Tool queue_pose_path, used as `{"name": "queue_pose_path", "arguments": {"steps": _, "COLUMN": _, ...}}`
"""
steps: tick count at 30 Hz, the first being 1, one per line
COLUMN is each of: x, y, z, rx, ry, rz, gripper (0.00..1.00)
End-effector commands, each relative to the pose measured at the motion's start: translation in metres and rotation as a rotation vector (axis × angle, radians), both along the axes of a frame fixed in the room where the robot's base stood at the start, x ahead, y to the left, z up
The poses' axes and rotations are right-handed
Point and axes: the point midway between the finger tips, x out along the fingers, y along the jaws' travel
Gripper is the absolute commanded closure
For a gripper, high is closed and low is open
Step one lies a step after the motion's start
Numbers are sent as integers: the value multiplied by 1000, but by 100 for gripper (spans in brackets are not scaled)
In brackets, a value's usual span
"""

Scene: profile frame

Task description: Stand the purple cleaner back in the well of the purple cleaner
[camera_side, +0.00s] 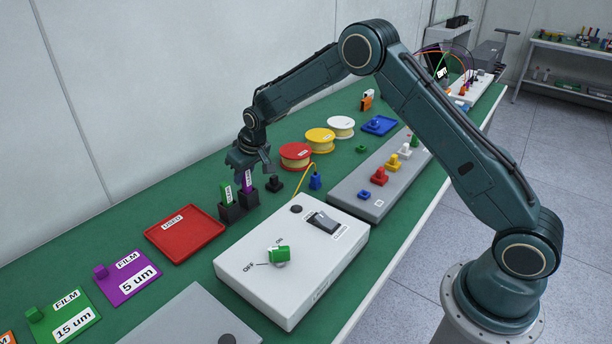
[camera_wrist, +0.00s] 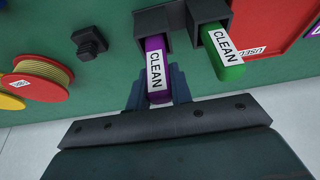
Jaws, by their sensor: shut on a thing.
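The purple cleaner (camera_side: 247,181), with a white CLEAN label, stands about upright at a black well (camera_side: 248,199). My gripper (camera_side: 249,169) is above it and shut on its upper part. In the wrist view the purple cleaner (camera_wrist: 155,68) lies between my fingers (camera_wrist: 158,88), and its far end meets the mouth of the black well (camera_wrist: 152,22). How deep it sits inside is hidden. The green cleaner (camera_side: 226,194) stands in the black well beside it, and it also shows in the wrist view (camera_wrist: 224,55).
A black knobbed piece (camera_side: 274,184) stands close to the right of the wells. A red USED tray (camera_side: 184,234) lies to the left. Red (camera_side: 296,155), yellow and white spools stand behind right. A grey switch box (camera_side: 292,262) is in front.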

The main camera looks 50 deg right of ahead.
Motion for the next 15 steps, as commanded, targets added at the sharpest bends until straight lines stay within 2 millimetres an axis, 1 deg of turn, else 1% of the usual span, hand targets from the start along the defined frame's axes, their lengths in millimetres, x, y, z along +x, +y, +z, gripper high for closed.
{"name": "queue_pose_path", "arguments": {"steps": 15, "x": 0, "y": 0, "z": -5, "rx": 0, "ry": -1, "rz": 0, "gripper": 100}}
